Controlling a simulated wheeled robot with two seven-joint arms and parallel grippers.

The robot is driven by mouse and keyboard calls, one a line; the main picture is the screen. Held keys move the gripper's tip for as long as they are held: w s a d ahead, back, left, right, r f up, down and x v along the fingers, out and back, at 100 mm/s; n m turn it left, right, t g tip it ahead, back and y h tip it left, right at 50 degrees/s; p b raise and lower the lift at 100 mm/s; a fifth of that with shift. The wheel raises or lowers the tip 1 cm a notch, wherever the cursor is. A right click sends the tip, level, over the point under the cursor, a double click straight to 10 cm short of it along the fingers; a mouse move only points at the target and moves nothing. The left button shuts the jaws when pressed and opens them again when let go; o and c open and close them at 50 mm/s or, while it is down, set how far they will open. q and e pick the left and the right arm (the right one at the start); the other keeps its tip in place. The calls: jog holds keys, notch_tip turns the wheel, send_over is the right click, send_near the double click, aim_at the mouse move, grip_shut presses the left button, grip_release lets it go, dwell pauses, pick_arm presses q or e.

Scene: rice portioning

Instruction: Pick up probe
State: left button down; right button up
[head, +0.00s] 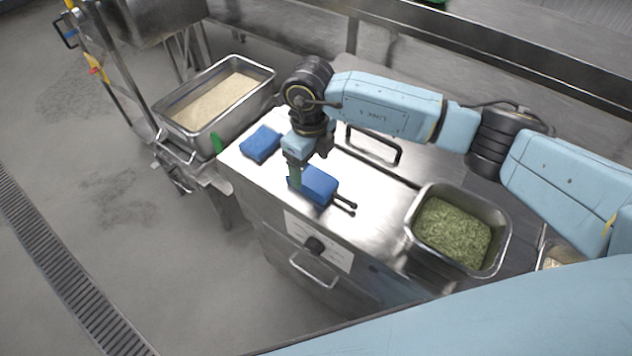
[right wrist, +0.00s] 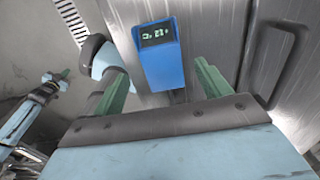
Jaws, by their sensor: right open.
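The probe (head: 319,184) is a blue box with two black prongs, lying on the steel worktop. In the right wrist view the blue box (right wrist: 163,70) shows a small lit display facing the camera. My right gripper (head: 295,178) points down close beside the box's left end in the head view. Its green fingers (right wrist: 158,82) are apart, with the box ahead and between them, and nothing is held. My left gripper is not in the head view.
A second blue block (head: 260,143) lies near the worktop's left edge. A steel pan of pale grain (head: 265,70) stands at the left. A steel pan of green herbs (head: 411,240) is at the right. A black handle (head: 373,146) rises behind the probe.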

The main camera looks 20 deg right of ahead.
aim_at(313, 177)
jog(key=shift+s+d+f, duration=0.1)
jog(key=shift+f, duration=0.35)
notch_tip(313, 177, down, 4)
jog(key=shift+d+r, duration=0.15)
jog(key=shift+r, duration=0.05)
jog(key=shift+f, duration=0.35)
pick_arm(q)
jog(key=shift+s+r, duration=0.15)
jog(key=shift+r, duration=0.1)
pick_arm(e)
jog(key=c, duration=1.1)
jog(key=shift+o, duration=0.2)
